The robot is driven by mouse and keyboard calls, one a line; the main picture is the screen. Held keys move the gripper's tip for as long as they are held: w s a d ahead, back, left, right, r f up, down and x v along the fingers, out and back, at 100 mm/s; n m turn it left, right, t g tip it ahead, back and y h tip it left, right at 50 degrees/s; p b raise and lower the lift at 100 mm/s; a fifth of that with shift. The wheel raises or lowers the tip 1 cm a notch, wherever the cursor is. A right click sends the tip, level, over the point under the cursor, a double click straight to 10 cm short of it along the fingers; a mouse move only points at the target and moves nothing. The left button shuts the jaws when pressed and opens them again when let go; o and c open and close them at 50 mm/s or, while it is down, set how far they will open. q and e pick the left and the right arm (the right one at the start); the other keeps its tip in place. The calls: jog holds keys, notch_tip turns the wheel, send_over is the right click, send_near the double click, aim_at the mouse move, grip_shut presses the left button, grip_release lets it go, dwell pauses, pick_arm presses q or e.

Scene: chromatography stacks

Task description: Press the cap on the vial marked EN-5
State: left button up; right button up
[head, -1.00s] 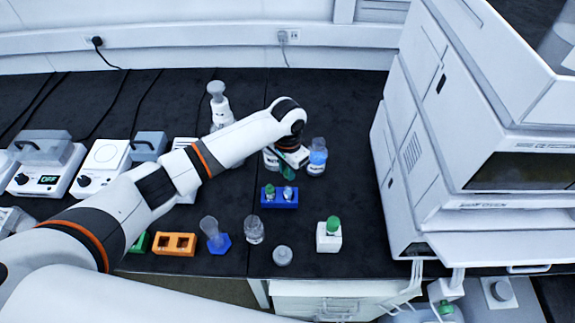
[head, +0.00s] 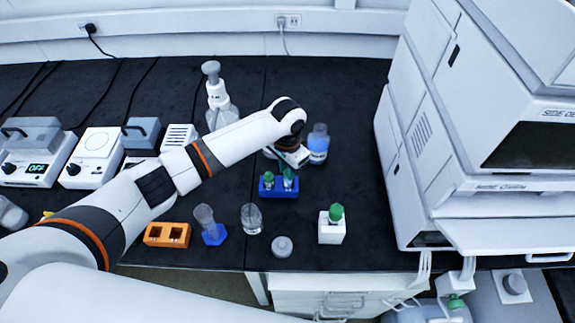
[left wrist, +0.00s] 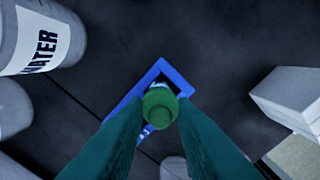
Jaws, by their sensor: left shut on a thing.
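My left gripper (head: 290,168) is over the blue rack (head: 279,193) in the head view. In the left wrist view its green-looking fingers (left wrist: 161,118) are shut on a green cap (left wrist: 160,104). The blue rack (left wrist: 178,78) lies below. In the head view the held cap (head: 288,174) is at the rack's right slot, at the top of a vial there. I cannot tell whether it is fully seated. Another green-capped vial (head: 268,178) stands in the left slot. I cannot read the EN-5 mark. My right gripper is not in view.
A blue-liquid bottle (head: 318,147) stands close behind the rack. In front are a glass vessel (head: 251,219), a grey round piece (head: 282,246) and a white block (head: 331,231) with a green-topped item. An orange rack (head: 153,236) is left. A tall instrument (head: 430,160) bounds the right.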

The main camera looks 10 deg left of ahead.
pick_arm(q)
jog(key=shift+s+p, duration=0.1)
jog(key=shift+p, duration=0.4)
dwell(0.6)
jog(key=shift+f+p, duration=0.1)
jog(key=shift+p, duration=0.4)
dwell(1.1)
jog(key=shift+f+p, duration=0.2)
jog(key=shift+p, duration=0.45)
dwell(0.6)
dwell(0.4)
jog(key=o, duration=1.5)
jog(key=shift+r+p, duration=3.55)
jog(key=shift+p, duration=0.35)
